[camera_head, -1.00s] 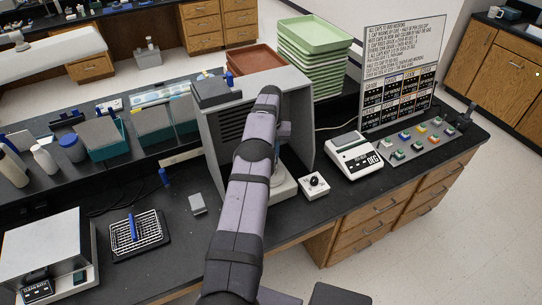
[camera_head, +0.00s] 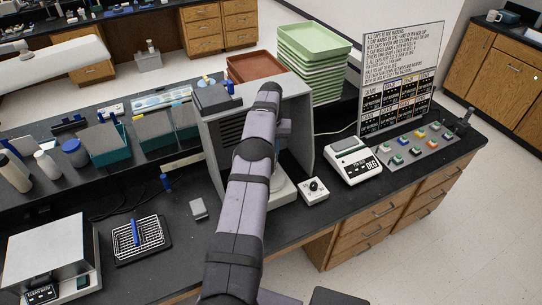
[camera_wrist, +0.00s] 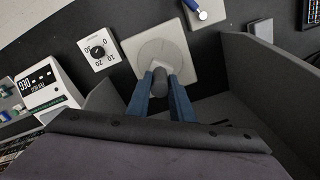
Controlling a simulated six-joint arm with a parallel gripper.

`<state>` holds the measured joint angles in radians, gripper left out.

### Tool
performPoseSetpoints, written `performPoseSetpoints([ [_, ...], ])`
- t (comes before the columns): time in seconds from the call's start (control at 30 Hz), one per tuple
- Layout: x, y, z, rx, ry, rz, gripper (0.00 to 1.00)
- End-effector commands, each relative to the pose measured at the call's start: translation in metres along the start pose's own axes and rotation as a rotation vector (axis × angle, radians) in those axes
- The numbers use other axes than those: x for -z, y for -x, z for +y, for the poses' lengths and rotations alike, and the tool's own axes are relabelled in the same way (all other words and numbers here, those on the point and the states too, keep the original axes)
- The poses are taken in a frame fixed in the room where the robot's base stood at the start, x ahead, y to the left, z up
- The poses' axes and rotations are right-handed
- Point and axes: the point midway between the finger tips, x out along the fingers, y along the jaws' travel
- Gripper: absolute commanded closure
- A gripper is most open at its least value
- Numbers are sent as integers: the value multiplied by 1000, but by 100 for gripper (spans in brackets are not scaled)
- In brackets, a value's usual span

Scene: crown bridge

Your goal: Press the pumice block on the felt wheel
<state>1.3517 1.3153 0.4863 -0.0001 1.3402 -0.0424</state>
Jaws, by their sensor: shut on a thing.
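In the wrist view the two blue fingers of my gripper (camera_wrist: 160,97) are shut on a dark grey rounded piece, which I take as the pumice block (camera_wrist: 160,80). It overlaps the near part of the pale grey round felt wheel (camera_wrist: 158,52), which lies flat on a square plate. I cannot tell whether the two touch. In the head view part of the wheel's unit (camera_head: 284,190) shows at the hood opening, right of my arm.
The grey hood (camera_head: 304,125) walls in the workspace at the sides and back. A dial box (camera_head: 314,191) stands right of it, with a scale (camera_head: 354,162) beyond. A small grey block (camera_head: 198,209) and a wire rack (camera_head: 141,239) are on the left.

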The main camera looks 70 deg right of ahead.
Motion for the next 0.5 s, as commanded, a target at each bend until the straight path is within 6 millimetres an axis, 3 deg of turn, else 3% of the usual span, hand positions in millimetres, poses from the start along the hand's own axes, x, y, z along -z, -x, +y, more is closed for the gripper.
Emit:
performPoseSetpoints([
  [0.3,1,27,0,0,0,3,100],
  [0.5,0,30,0,0,0,2,100],
])
